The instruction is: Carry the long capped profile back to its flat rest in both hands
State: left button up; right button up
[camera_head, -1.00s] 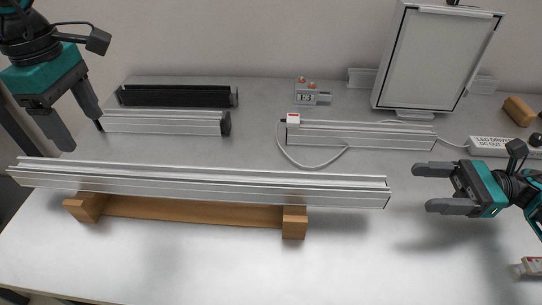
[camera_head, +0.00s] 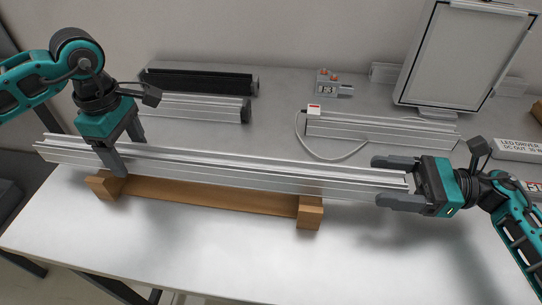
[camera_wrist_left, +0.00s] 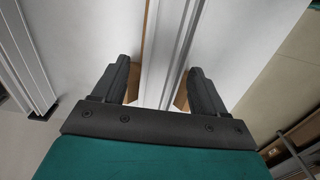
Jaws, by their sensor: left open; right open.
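The long silver profile (camera_head: 235,167) lies across the two end blocks of the wooden rest (camera_head: 210,197), slanting down to the right in the head view. My left gripper (camera_head: 127,152) is open, its fingers straddling the profile near its left end. In the left wrist view, the profile (camera_wrist_left: 163,50) runs between the two open fingers (camera_wrist_left: 160,75), with gaps on both sides. My right gripper (camera_head: 380,180) is open around the profile's right end, one finger on the far side and one on the near side. The right end's cap is hard to make out.
Behind lie a black profile (camera_head: 200,82), a shorter silver profile (camera_head: 195,106) and another silver profile (camera_head: 385,129) with a white cable. A small meter (camera_head: 328,86), a light panel (camera_head: 455,60) and an LED driver (camera_head: 517,149) stand further back. The front table is clear.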

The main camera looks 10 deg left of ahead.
pick_arm(q)
jog(key=shift+f, duration=0.8)
pick_arm(e)
jog(key=shift+a, duration=0.8)
pick_arm(q)
grip_shut()
pick_arm(e)
grip_shut()
pick_arm(q)
jog(key=shift+r, duration=0.1)
